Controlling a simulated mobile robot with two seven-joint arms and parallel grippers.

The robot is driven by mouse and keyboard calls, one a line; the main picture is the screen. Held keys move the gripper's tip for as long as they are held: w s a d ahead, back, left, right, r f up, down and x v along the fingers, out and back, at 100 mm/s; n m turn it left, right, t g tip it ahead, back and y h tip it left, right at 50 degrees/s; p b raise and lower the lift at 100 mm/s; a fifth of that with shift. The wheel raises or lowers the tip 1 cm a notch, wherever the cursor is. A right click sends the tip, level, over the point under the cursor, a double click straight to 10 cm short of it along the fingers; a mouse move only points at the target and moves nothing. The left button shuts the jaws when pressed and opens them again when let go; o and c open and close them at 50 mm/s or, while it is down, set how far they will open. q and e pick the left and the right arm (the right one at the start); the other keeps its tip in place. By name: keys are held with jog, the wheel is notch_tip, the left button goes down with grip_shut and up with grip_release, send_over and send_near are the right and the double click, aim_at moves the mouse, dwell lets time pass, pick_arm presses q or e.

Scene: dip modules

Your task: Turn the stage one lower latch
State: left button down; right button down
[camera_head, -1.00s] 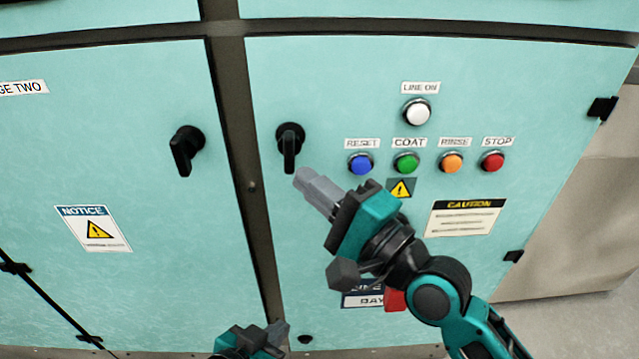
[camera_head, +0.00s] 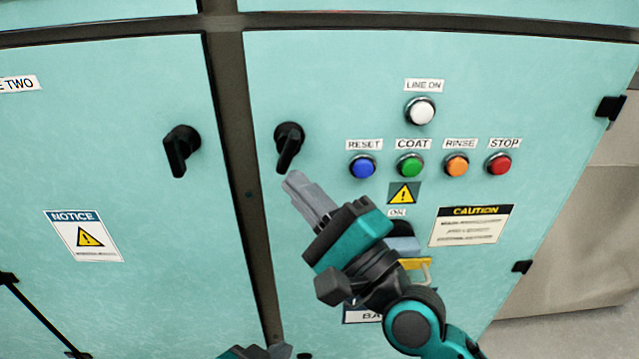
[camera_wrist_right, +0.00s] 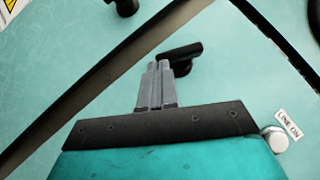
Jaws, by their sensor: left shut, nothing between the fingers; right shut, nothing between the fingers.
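A black latch (camera_head: 289,147) is on the right door, near the dark post; its handle points down and slightly left. It also shows in the wrist view (camera_wrist_right: 182,55), just beyond the fingertips. My right gripper (camera_head: 292,183) is shut and empty, its grey tips just below the handle; whether they touch it is unclear. Its shut fingers show in the wrist view (camera_wrist_right: 157,70). Another black latch (camera_head: 181,150) is on the left door, labelled "...E TWO" (camera_head: 20,84). No stage one label is readable. My left gripper (camera_head: 280,351) is low at the bottom edge, mostly cut off.
Blue (camera_head: 362,166), green (camera_head: 410,165), orange (camera_head: 456,165) and red (camera_head: 498,163) buttons sit right of the latch, below a white lamp (camera_head: 420,110). A yellow part (camera_head: 415,265) is partly behind my right arm. The door surface around the latch is flat.

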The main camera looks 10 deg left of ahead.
jog(key=shift+a+f, duration=0.1)
jog(key=shift+a, duration=0.05)
jog(key=shift+s+a, duration=0.2)
jog(key=shift+a, duration=0.35)
jog(key=shift+s+a+p, duration=0.25)
jog(key=shift+a+p, duration=0.05)
jog(key=shift+a, duration=0.55)
dwell(0.7)
dwell(0.3)
